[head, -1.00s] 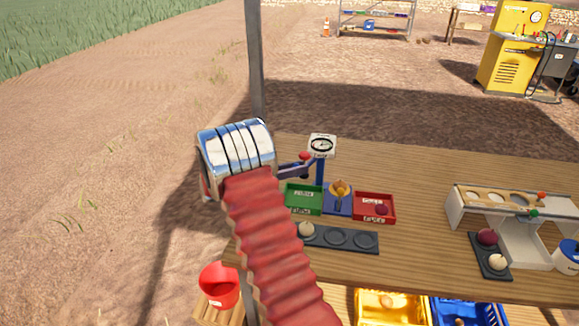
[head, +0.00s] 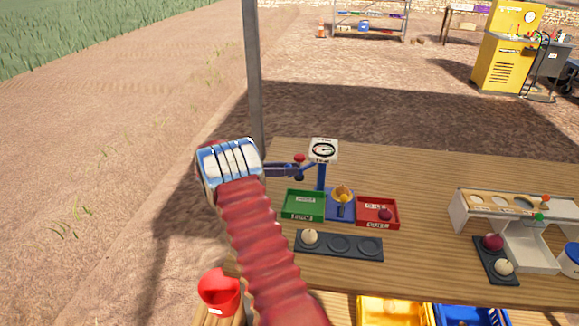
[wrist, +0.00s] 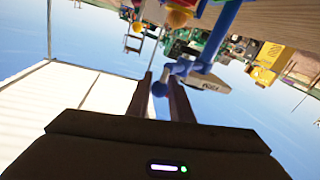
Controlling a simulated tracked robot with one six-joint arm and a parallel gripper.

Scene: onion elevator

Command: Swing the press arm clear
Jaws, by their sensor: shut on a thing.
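The press stands on the wooden table in the head view, with a white-faced gauge (head: 323,150) on top of a blue post (head: 321,177). A yellow-orange onion (head: 342,193) sits on its blue base (head: 341,212). A red knob (head: 299,158) is left of the post. My gripper (head: 296,170) is left of the post and small in this view. In the wrist view my gripper (wrist: 160,92) has its two fingers around the ball-ended blue press arm (wrist: 181,68). The exact contact is partly hidden. The arm points left, away from above the onion.
A green tray (head: 303,216) and a red tray (head: 377,224) flank the press base. A dark three-hollow rack (head: 355,255) with one pale onion lies in front. A white stand (head: 530,245) is at right. A red bucket (head: 220,292) stands at lower left.

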